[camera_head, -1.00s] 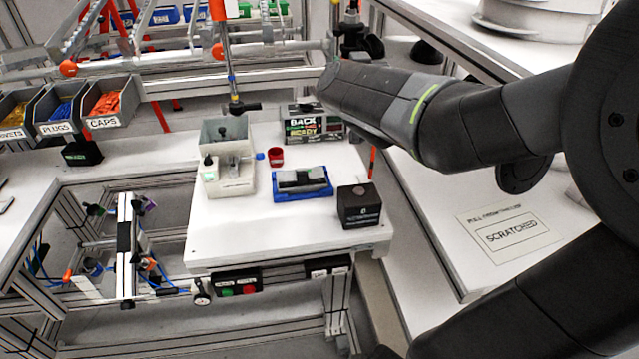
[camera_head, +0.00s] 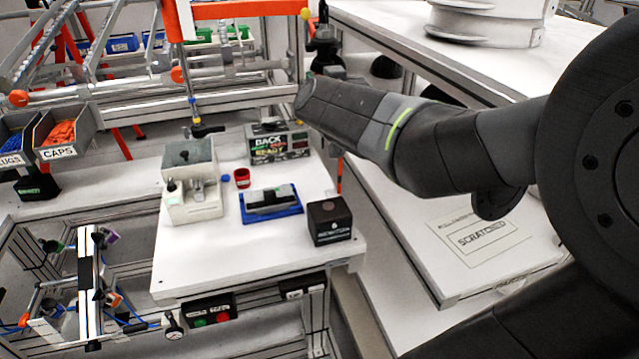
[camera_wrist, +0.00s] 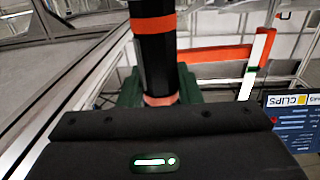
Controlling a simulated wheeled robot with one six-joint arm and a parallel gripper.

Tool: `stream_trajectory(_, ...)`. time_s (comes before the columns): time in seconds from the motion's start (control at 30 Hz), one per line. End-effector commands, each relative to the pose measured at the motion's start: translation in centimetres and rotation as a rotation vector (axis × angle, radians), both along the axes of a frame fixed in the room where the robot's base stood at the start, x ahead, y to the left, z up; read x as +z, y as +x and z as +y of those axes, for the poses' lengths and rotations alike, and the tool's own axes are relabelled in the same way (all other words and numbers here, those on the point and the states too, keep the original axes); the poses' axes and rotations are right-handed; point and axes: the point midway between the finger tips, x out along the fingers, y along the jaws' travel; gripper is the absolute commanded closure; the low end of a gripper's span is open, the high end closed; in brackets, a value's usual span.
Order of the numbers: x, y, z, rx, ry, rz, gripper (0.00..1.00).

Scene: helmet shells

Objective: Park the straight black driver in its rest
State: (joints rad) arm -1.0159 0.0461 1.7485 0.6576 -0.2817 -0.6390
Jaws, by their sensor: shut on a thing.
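The straight black driver (camera_wrist: 153,55), a black cylinder with orange bands, stands upright in the wrist view. My gripper (camera_wrist: 158,92) is shut on it; dark green fingers show on both sides of its lower band. The driver's lower end is hidden behind the dark gripper body. In the head view my arm hides the jaws, and I cannot make out the driver there. I cannot identify its rest with certainty in either view.
A white workbench (camera_head: 240,262) holds a grey fixture (camera_head: 192,185), a red cup (camera_head: 242,178), a blue tray (camera_head: 270,207) and a black box (camera_head: 330,220). A tool hangs above it on a pole.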

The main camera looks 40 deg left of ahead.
Motion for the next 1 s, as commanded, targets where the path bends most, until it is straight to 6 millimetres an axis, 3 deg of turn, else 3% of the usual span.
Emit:
stream_trajectory(0.43,-0.5,4.8,-0.1,-0.003,0.002,-0.001,1.0)
stream_trajectory(1.0,-0.1,5.2,-0.1,-0.001,-0.001,0.0,1.0)
